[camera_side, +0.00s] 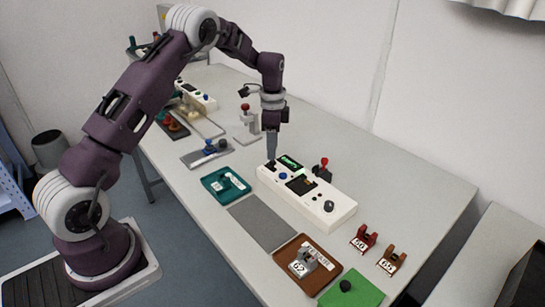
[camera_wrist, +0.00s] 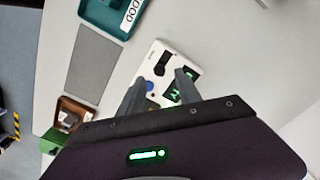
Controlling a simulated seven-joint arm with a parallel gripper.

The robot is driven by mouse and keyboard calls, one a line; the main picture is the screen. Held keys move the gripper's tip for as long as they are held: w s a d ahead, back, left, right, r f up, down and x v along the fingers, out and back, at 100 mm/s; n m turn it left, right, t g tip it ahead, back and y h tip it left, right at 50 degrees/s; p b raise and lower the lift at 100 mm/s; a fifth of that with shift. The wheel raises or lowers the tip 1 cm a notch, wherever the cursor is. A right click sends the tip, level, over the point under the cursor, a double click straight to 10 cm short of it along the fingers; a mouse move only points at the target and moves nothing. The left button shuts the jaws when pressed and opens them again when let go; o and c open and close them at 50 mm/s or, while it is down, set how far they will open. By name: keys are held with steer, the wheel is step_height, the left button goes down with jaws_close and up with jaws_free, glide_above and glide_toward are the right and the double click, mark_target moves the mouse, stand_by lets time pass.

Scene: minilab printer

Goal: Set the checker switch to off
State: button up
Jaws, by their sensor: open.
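The checker is a long white box (camera_side: 315,199) on the table, with lit green displays (camera_side: 290,162), a blue button (camera_side: 283,177) and a black knob (camera_side: 329,206). My gripper (camera_side: 271,157) points down over the box's far left end. In the wrist view my gripper (camera_wrist: 160,76) is open and empty, its two fingers apart above the white box (camera_wrist: 152,54). A black switch (camera_wrist: 162,62) shows just beyond the fingertips, with the blue button (camera_wrist: 149,86) between the fingers. Whether the fingers touch the box, and which way the switch is set, I cannot tell.
A red-topped lever (camera_side: 323,166) stands close behind the box. A teal tray (camera_side: 212,194), a grey mat (camera_side: 262,222) and a brown tray (camera_side: 322,280) lie in front of it. Red and brown holders (camera_side: 363,239) stand at the right.

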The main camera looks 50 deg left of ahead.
mark_target(273, 165)
step_height(273, 165, down, 4)
steer(key=shift+f, duration=0.1)
jaws_close()
stand_by(1.5)
